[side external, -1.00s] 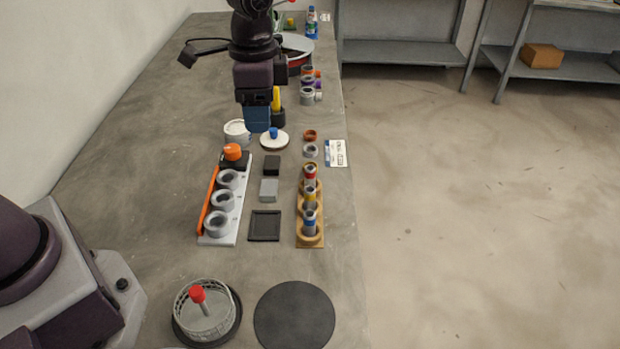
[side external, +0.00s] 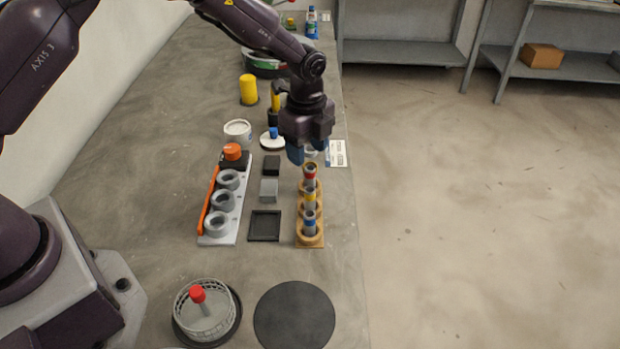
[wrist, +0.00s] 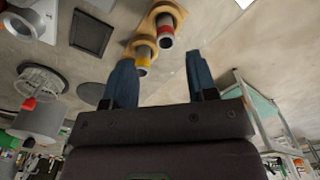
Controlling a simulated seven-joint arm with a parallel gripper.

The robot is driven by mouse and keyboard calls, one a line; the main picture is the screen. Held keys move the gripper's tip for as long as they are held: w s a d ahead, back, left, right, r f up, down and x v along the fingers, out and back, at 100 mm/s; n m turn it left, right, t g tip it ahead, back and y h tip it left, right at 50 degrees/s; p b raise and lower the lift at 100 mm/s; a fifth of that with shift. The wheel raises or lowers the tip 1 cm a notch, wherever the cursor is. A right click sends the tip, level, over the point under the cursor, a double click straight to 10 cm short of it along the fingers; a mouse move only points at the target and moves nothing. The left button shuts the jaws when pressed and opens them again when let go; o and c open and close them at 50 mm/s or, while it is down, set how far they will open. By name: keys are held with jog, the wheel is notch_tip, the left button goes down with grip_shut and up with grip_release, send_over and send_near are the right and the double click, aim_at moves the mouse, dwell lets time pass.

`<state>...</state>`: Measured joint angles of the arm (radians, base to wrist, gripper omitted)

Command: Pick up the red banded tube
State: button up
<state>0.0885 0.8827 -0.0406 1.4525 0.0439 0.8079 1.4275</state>
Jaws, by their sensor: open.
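The red banded tube (side external: 310,173) stands upright in the far hole of a wooden rack (side external: 312,241). A yellow banded tube (side external: 309,195) and a blue banded tube (side external: 309,220) stand in the same rack, nearer the camera. My gripper (side external: 308,157) is just above and beyond the red banded tube, empty. In the wrist view my gripper (wrist: 160,82) has its two blue fingers spread wide. The red banded tube (wrist: 166,34) shows there beyond the fingertips, between their lines, with the yellow banded tube (wrist: 143,60) beside it. I see no contact with either tube.
A grey holder with several round sockets (side external: 222,200) and an orange bar stands left of the rack. A black square tray (side external: 264,226) and small blocks (side external: 269,189) lie between them. A wire basket (side external: 204,313) and a black disc (side external: 294,315) are in front. The table's right edge is close to the rack.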

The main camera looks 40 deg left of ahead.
aim_at(310, 168)
jog(key=f, duration=0.6)
jog(key=shift+w+f, duration=0.25)
jog(key=shift+w, duration=0.1)
grip_shut()
